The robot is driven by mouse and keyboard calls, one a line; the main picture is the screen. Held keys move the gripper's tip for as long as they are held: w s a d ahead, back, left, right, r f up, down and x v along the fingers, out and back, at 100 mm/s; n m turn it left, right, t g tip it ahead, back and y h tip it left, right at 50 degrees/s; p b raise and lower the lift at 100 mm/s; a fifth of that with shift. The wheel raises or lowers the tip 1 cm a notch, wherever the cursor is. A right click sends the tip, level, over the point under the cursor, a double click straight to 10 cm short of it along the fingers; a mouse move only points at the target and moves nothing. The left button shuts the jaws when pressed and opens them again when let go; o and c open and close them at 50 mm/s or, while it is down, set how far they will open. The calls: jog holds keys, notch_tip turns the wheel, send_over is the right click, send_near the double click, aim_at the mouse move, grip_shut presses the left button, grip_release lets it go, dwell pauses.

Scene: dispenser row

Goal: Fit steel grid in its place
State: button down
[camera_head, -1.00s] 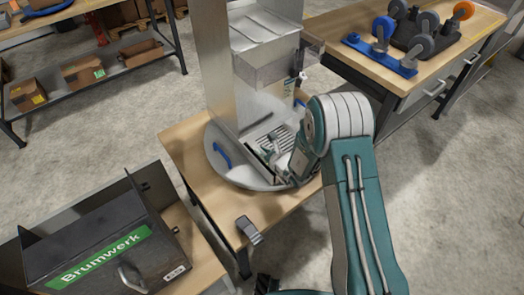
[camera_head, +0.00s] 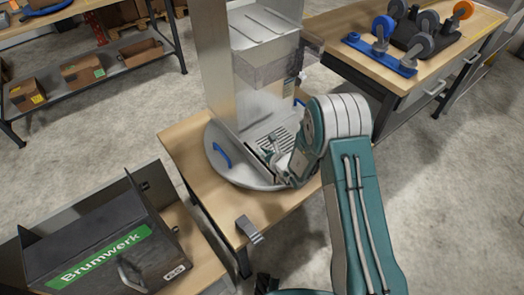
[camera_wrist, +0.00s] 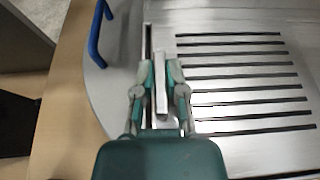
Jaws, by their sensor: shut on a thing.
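The steel grid (camera_wrist: 245,82), a light metal plate with several dark parallel slots, lies at the foot of the dispenser (camera_head: 262,75). In the head view the grid (camera_head: 278,147) is partly hidden by my wrist. My gripper (camera_wrist: 161,72) is shut on a narrow pale upright bar at the grid's left side. Whether this bar is part of the grid, I cannot tell. In the head view my gripper (camera_head: 283,165) is at the dispenser's front, low over its round base (camera_head: 243,178). A dark gap runs along the grid's left edge; whether the grid sits flush is unclear.
A blue handle (camera_head: 222,155) rises from the round base, left of the grid. A grey clamp-like block (camera_head: 249,230) sits at the wooden table's front edge. A dark Brumwerk box (camera_head: 105,240) stands at lower left. Castor wheels (camera_head: 384,45) stand on the right bench.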

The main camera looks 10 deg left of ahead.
jog(key=shift+f, duration=0.3)
jog(key=c, duration=0.6)
grip_release()
jog(key=v, duration=1.2)
jog(key=s+r+n+g+y, duration=0.1)
jog(key=s+r+n+g, duration=0.4)
jog(key=r+n, duration=0.4)
jog(key=s+r+n+g+y, duration=0.1)
jog(key=s+r+n+g, duration=0.2)
jog(key=s+r+n, duration=0.55)
jog(key=s+d+r+n+t+h, duration=0.2)
jog(key=s+d+r+n+h, duration=0.2)
jog(key=d, duration=0.5)
jog(key=s+d+r+n+t+h, duration=0.2)
jog(key=s+d+r+n+h, duration=0.3)
jog(key=d, duration=0.5)
notch_tip(320, 180, up, 4)
jog(key=s+h, duration=0.1)
jog(key=h, duration=0.1)
jog(key=shift+s+d+f+h, duration=0.15)
jog(key=shift+s+h, duration=0.15)
jog(key=shift+h, duration=0.1)
